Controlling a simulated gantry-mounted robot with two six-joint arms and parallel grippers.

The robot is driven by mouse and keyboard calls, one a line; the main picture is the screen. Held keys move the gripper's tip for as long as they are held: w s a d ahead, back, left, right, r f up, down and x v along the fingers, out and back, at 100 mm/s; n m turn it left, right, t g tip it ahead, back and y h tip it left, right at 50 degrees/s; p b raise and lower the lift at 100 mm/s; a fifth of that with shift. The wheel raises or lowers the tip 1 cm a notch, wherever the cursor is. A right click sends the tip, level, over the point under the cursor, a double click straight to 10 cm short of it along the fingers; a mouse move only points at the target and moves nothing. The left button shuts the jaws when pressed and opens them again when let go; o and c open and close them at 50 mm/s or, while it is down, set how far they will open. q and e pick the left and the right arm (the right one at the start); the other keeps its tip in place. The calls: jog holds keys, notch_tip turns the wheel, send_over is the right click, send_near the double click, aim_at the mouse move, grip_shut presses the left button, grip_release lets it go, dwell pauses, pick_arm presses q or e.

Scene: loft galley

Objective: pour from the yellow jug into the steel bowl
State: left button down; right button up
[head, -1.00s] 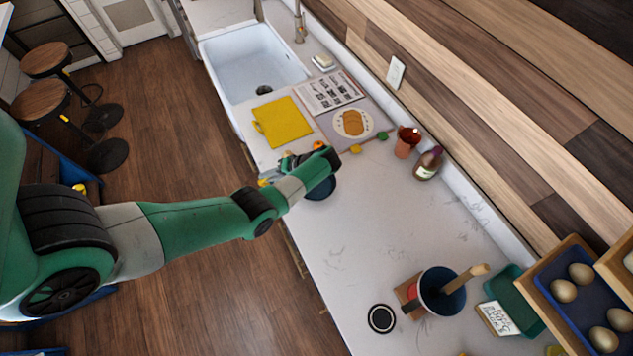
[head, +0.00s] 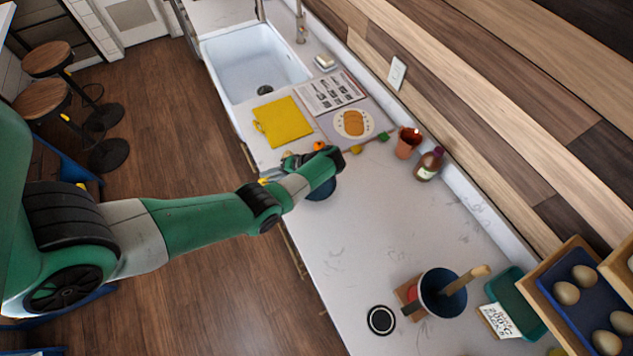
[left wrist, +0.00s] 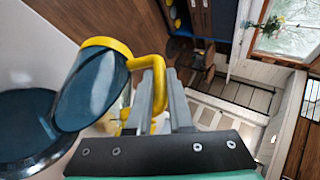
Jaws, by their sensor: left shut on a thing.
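The yellow jug (left wrist: 88,88) has a yellow rim and handle and a dark, glossy body in the left wrist view. My left gripper (left wrist: 160,78) is shut on its handle. The jug leans in that picture; its true tilt and its contents I cannot tell. The steel bowl (left wrist: 24,122) looks dark and lies beside and partly behind the jug. In the head view the bowl (head: 323,190) shows as a dark blue patch on the counter, mostly hidden by my left wrist. My left gripper's fingers and most of the jug are hidden there. My right gripper is not in view.
A terracotta cup (head: 407,143) and a brown bottle (head: 428,164) stand by the wall. A blue pot (head: 430,298) stands nearer. The counter between is clear.

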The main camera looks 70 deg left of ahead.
pick_arm(q)
jog(key=shift+w+g+b, duration=0.7)
jog(key=shift+w+b, duration=0.05)
jog(key=shift+b, duration=0.65)
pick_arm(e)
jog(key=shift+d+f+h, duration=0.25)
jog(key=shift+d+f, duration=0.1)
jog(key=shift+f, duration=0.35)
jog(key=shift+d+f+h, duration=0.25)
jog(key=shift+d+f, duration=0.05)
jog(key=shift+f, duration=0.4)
